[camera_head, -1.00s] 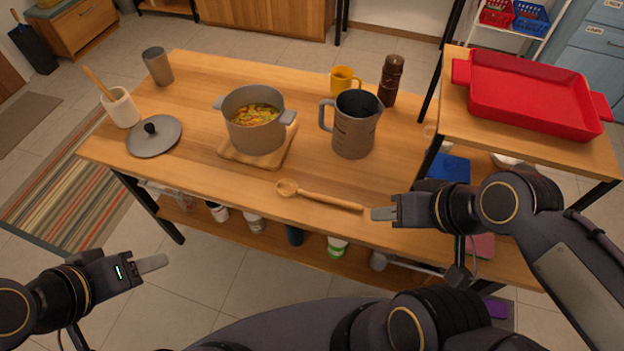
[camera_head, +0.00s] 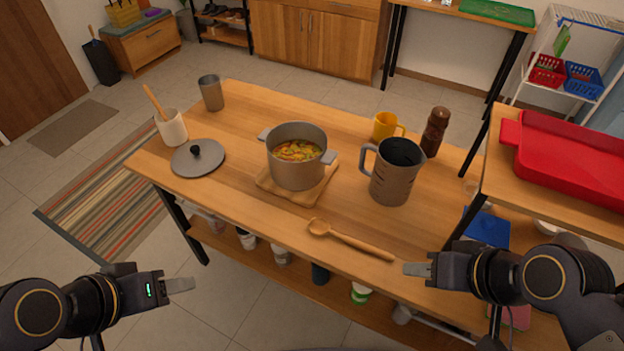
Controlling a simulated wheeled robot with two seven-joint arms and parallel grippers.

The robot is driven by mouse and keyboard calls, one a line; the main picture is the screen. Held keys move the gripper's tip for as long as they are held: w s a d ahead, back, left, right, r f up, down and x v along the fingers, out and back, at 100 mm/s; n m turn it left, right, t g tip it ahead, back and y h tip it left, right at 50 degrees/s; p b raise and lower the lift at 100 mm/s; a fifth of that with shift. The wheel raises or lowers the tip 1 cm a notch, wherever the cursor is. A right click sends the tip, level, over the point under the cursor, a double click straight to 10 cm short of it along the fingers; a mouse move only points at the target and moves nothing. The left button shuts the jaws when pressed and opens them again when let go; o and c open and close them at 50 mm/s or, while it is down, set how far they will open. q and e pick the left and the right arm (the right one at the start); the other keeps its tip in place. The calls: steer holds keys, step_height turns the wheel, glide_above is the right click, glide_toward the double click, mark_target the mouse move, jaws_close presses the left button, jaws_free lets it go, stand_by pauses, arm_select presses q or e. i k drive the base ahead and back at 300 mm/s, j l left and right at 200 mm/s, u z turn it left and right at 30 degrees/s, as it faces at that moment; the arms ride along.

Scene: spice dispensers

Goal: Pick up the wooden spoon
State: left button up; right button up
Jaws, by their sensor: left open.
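The wooden spoon (camera_head: 352,240) lies flat near the front edge of the wooden table, its bowl to the left and its handle pointing right. My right gripper (camera_head: 417,269) is just right of the handle's end, with a small gap in the picture; its fingers overlap in this view, so I cannot tell whether it is open. My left gripper (camera_head: 180,285) is at the lower left, in front of the table and well away from the spoon. It is open and empty.
A pot of soup (camera_head: 297,156) stands on a wooden board behind the spoon. A grey measuring jug (camera_head: 393,174), yellow mug (camera_head: 385,126) and brown grinder (camera_head: 434,132) stand to the right. A lid (camera_head: 198,159) lies left. A raised shelf with a red tray (camera_head: 570,160) bounds the right side.

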mark_target(318, 226)
steer(key=k+l+u, duration=0.1)
steer(key=l+u, duration=0.3)
steer(key=k+l+u, duration=0.1)
steer(key=l+u, duration=0.3)
steer(key=k+l+u, duration=0.15)
steer(key=u, duration=0.25)
